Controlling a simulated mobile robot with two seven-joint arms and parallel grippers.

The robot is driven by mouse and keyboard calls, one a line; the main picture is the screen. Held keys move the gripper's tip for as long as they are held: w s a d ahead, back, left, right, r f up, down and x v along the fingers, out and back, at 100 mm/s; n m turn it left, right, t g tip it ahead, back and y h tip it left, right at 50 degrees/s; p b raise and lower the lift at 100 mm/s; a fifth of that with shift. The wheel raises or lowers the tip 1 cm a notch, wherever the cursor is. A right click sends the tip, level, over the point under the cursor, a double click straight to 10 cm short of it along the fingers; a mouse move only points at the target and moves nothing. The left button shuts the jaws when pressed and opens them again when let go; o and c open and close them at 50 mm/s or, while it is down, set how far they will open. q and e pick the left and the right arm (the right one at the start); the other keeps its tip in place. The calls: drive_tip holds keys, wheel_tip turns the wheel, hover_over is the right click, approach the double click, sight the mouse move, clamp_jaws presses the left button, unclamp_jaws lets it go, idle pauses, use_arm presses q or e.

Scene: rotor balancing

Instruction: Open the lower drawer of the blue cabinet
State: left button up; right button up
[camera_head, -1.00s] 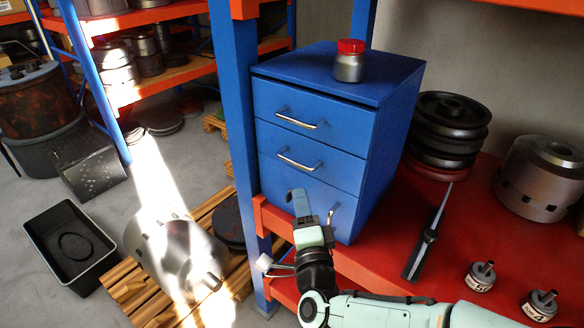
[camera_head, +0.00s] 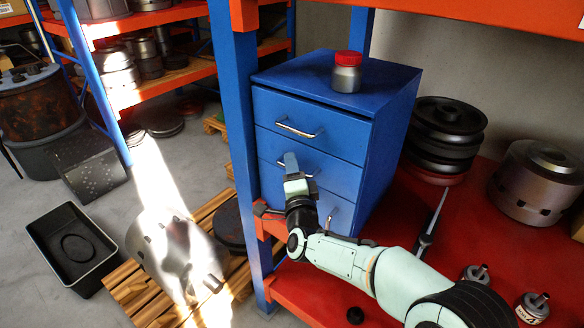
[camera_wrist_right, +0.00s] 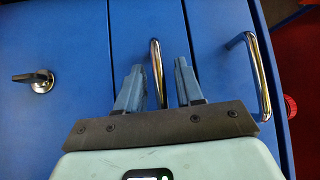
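The blue cabinet (camera_head: 345,85) stands on the red shelf with its three drawers shut. The lower drawer (camera_head: 340,205) has a small metal turn-latch (camera_head: 331,216) instead of a bar; in the right wrist view the latch (camera_wrist_right: 38,80) is at the left. My right gripper (camera_head: 291,163) is at the middle drawer, in front of its bar handle. In the right wrist view its two fingers are apart, with the middle handle (camera_wrist_right: 157,70) between them; contact is not clear. The top handle (camera_wrist_right: 258,75) is to the right there. My left gripper is not in view.
A red-lidded jar (camera_head: 347,72) stands on the cabinet. A blue post (camera_head: 235,120) rises close to its left. Black discs (camera_head: 447,130), a metal rotor (camera_head: 540,182) and small labelled weights (camera_head: 535,308) are on the red shelf to the right.

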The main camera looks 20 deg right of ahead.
clamp_jaws()
drive_tip(key=shift+s, duration=0.1)
use_arm(q)
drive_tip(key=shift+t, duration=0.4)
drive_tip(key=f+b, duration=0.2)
drive_tip(key=b, duration=0.1)
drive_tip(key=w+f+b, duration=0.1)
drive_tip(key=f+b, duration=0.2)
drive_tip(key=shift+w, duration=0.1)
use_arm(e)
drive_tip(key=s+a, duration=1.4)
drive_tip(key=a, duration=0.4)
unclamp_jaws()
